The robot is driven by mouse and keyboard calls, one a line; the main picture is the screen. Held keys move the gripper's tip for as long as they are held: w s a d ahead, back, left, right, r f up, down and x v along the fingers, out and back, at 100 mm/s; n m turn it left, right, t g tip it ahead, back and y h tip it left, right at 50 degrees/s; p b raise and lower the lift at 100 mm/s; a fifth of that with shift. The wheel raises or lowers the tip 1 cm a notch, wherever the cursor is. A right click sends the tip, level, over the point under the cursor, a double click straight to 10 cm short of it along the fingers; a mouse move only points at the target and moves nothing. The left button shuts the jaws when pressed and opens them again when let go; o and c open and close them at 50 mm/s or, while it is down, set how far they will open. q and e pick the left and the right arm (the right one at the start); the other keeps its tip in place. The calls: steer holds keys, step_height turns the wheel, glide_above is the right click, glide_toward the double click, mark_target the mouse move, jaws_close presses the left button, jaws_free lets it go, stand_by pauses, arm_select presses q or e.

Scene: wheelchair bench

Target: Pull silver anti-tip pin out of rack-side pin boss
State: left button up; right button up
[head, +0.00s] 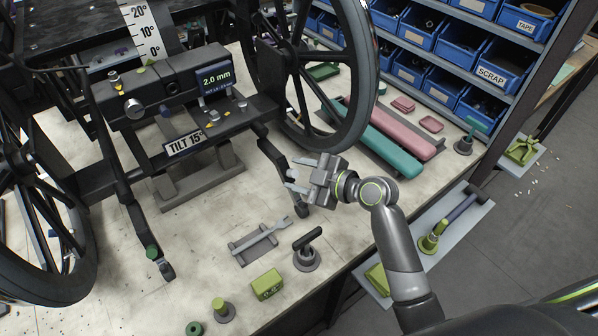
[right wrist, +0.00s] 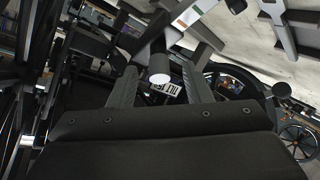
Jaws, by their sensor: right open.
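My right gripper (head: 289,178) is open and empty, with its fingers pointing left, beside the rack-side lower frame leg (head: 272,152) of the wheelchair. In the right wrist view the two spread fingers (right wrist: 160,92) also show. A dark grey cylinder (right wrist: 159,60) with a bright round end lies between them in the picture. It may be the pin or its boss; I cannot tell which, nor whether it is touched. In the head view the silver pin is too small or hidden behind the gripper to make out. My left gripper is not in view.
The rack-side wheel (head: 362,95) rises behind my right gripper. A black-handled tool (head: 307,240), a grey wrench (head: 262,233) and a green block (head: 267,284) are on the bench in front. Teal and pink pads (head: 385,142) lie to the right, below the blue bin rack (head: 420,38).

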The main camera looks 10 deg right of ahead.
jaws_close()
stand_by(0.5)
steer(key=shift+s+d+r+p, duration=0.35)
steer(key=shift+s+r+p, duration=0.3)
steer(key=shift+s+r, duration=0.2)
steer(key=shift+s+d+r+p, duration=0.35)
steer(key=shift+s+r+p, duration=0.3)
steer(key=shift+s, duration=0.2)
steer(key=shift+s+r, duration=0.1)
stand_by(0.5)
